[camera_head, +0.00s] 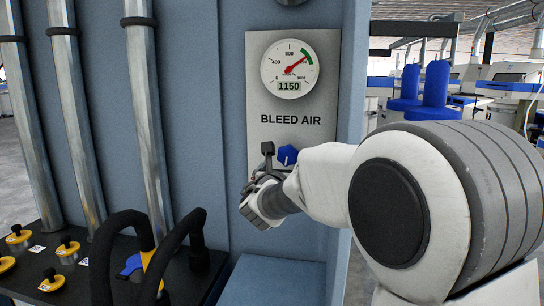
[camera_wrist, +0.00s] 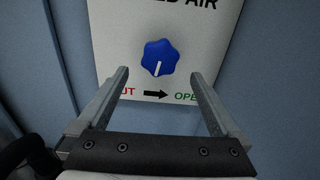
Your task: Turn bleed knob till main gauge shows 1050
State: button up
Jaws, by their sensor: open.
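The main gauge (camera_head: 290,64) is a round white dial on a grey panel. Its digital window reads 1150, and its red needle points up and right to the green arc. The blue lobed bleed knob (camera_head: 287,155) sits below the words BLEED AIR; it also shows in the wrist view (camera_wrist: 160,52), its white pointer line aimed almost straight down. My gripper (camera_wrist: 160,74) is open, its fingers spread to the left and right below the knob, with no visible contact. In the head view my arm comes from the right, and one finger shows just left of the knob.
Under the knob a black arrow (camera_wrist: 155,94) points right, between partly hidden red lettering and green lettering. Metal pipes (camera_head: 150,120), black hoses (camera_head: 125,250) and yellow-and-black fittings (camera_head: 68,250) stand at the left. A blue ledge (camera_head: 270,283) juts out below.

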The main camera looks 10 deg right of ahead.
aim_at(287, 159)
jog(key=p+x, duration=0.1)
jog(key=x, duration=0.7)
jog(key=c, duration=1.3)
jog(key=shift+f, duration=0.15)
jog(key=shift+b, duration=0.5)
